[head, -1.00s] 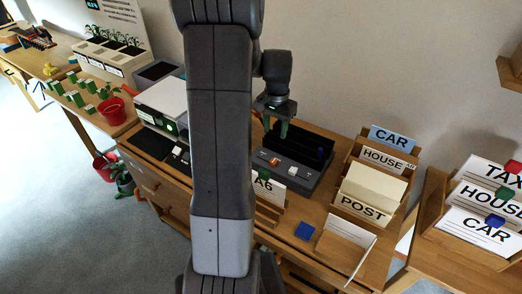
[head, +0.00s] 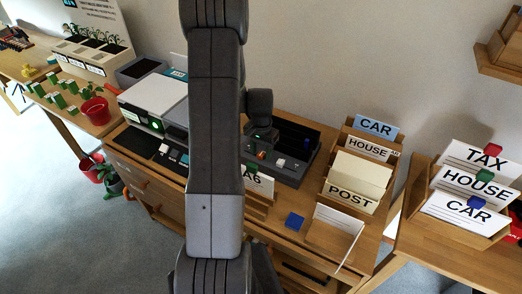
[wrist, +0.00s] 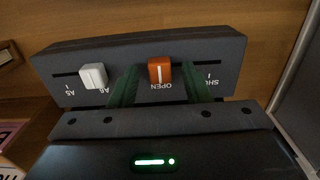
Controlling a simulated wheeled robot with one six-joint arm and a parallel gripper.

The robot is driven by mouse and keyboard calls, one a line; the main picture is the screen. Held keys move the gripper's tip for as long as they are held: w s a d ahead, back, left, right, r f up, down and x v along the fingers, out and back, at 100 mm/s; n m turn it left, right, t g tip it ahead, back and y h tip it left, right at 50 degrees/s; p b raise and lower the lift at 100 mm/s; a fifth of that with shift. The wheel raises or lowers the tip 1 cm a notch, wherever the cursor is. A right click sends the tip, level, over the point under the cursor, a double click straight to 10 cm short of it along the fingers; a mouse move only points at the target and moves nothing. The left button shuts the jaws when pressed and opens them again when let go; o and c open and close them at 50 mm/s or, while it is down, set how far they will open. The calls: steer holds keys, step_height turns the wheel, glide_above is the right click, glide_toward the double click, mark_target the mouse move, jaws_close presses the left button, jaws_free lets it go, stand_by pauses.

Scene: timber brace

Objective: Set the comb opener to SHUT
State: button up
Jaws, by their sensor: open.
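The comb opener's orange slider knob (wrist: 160,70) stands over the word OPEN on the dark machine's sloped panel (wrist: 215,62) in the wrist view. The word SHUT, upside down here, is at the slot's right end. My gripper (wrist: 160,80) is open, with one green finger on each side of the orange knob; I cannot tell whether either touches it. In the head view my gripper (head: 261,147) is down at the front of the machine (head: 292,176), and the orange knob (head: 262,155) shows just below it.
A white knob (wrist: 93,76) sits in a second slot, near the A6 mark, left of the orange one.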

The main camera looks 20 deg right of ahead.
mark_target(248, 152)
steer(key=shift+f, duration=0.1)
jaws_close()
steer(key=w+a+b, duration=0.1)
steer(key=w+a, duration=0.2)
steer(key=w, duration=0.1)
steer(key=shift+a, duration=0.25)
steer(key=shift+w+a+b, duration=0.3)
steer(key=shift+w, duration=0.05)
jaws_free()
steer(key=shift+w+a, duration=0.1)
steer(key=shift+a, duration=0.05)
